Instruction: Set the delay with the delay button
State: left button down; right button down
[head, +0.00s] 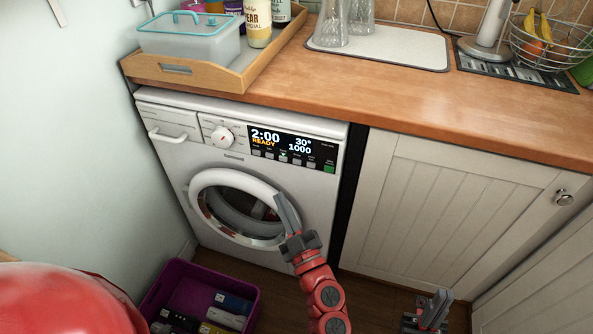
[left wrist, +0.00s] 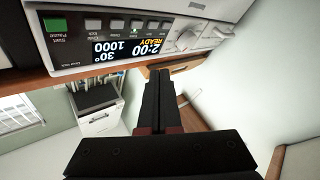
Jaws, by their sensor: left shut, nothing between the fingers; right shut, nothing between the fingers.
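The white washing machine (head: 262,190) stands under the counter with its round door shut. Its display (head: 280,143) reads 2:00, READY, 30° and 1000. A row of small grey buttons (head: 283,157) lies below the display, with a green button (head: 329,169) at the right end. My left gripper (head: 281,198) is shut and empty in front of the door, below the buttons. My right gripper (head: 440,295) is shut and empty at the lower right.
A white dial (head: 222,137) and a drawer handle (head: 168,135) are left of the display. The wooden counter (head: 400,100) overhangs the panel. A purple crate (head: 250,297) stands on the floor. A panelled cupboard (head: 440,200) is at the right.

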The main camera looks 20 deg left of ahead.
aim_at(297, 162)
dwell(0.3)
pick_arm(q)
jog(key=w+b, duration=0.2)
jog(key=w, duration=0.6)
jog(key=shift+w+d+b, duration=0.15)
jog(key=shift+w+b, duration=0.2)
jog(key=shift+w, duration=0.05)
jog(key=shift+w, duration=0.15)
dwell(1.7)
jog(key=shift+w, duration=0.3)
jog(key=shift+w+p, duration=0.35)
jog(key=shift+p, duration=0.05)
dwell(0.5)
jog(key=shift+s, duration=0.1)
jog(key=shift+s+p, duration=0.5)
jog(key=shift+s, duration=0.2)
